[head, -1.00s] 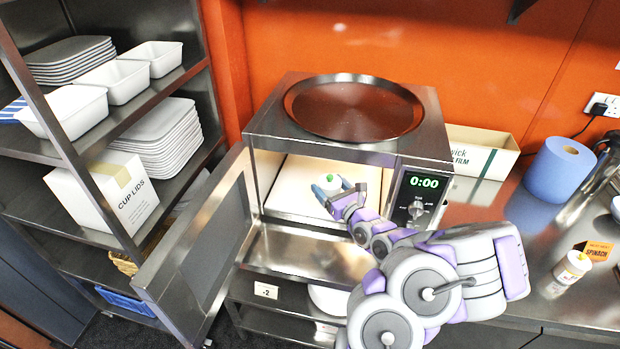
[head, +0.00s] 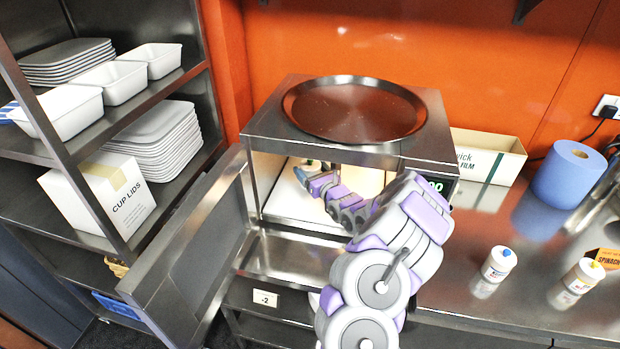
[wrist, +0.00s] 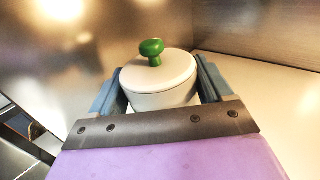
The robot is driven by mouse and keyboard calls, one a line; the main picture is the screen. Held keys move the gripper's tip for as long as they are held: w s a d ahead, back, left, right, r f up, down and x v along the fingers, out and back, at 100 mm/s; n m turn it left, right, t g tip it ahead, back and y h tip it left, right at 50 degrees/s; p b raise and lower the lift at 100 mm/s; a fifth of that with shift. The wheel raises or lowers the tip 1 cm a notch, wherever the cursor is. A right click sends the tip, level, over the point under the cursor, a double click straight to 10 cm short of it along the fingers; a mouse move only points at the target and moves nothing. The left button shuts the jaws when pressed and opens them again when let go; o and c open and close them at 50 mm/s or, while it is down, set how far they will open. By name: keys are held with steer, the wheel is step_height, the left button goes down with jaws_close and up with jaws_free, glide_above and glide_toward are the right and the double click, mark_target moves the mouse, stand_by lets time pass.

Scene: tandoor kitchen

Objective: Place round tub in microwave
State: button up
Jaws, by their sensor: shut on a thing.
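The round tub (wrist: 160,95) is white with a lid and a green knob, and it stands upright between my fingers in the wrist view. My gripper (wrist: 160,70) is shut on it, one blue-grey finger on each side. In the head view my gripper (head: 306,172) is inside the steel microwave (head: 262,128), toward the left of the cavity. The tub is mostly hidden there. The microwave door (head: 195,245) stands open to the left. I cannot tell whether the tub's base touches the pale cavity floor (wrist: 255,110).
A round steel tray (head: 353,108) lies on top of the microwave. A shelf rack with white tubs (head: 70,110) and a cup lids box (head: 110,195) stands left. A blue roll (head: 570,174) and small white bottles (head: 498,264) stand on the right counter.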

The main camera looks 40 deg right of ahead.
steer(key=f, duration=0.3)
steer(key=shift+d+b, duration=0.25)
steer(key=shift+b, duration=0.1)
steer(key=shift+a+r, duration=0.1)
steer(key=shift+a, duration=0.6)
steer(key=o, duration=0.9)
steer(key=shift+o, duration=1.3)
steer(key=shift+d, duration=0.55)
steer(key=shift+s+a, duration=0.1)
steer(key=shift+s, duration=0.3)
steer(key=s+p, duration=0.1)
steer(key=s, duration=0.2)
steer(key=s+p, duration=0.1)
steer(key=s, duration=0.2)
steer(key=s+a+p, duration=0.1)
steer(key=s, duration=0.3)
steer(key=shift+s, duration=0.55)
steer(key=shift+s+a, duration=0.1)
steer(key=shift+a, duration=0.1)
